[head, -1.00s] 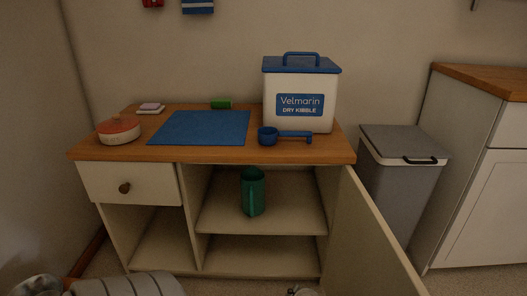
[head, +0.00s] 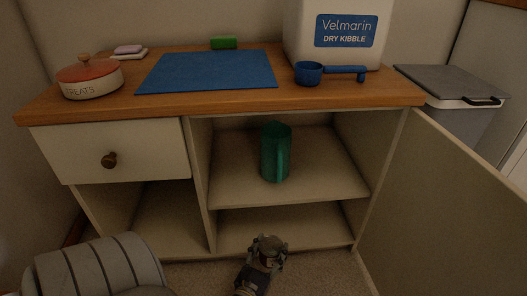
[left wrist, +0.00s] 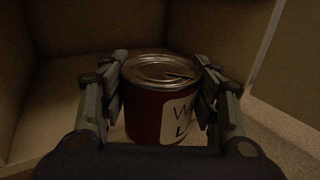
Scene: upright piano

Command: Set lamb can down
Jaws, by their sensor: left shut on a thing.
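In the left wrist view, the can (left wrist: 145,112) is dark red with a silver pull-tab lid and a pale label showing part of its lettering. It is upright between the fingers of my left gripper (left wrist: 162,62), which is shut on it. In the head view my left gripper (head: 268,242) is low, near the front of the cabinet's lower compartment (head: 285,226). The can is hard to make out there. I cannot tell whether its base touches anything. My right gripper is out of view.
A green pitcher (head: 275,155) stands on the middle shelf (head: 225,189). The open cabinet door (head: 450,205) bounds the right side. On the worktop are a blue mat (head: 208,72), a treats jar (head: 90,79), a blue scoop (head: 309,73) and a kibble bin (head: 300,35).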

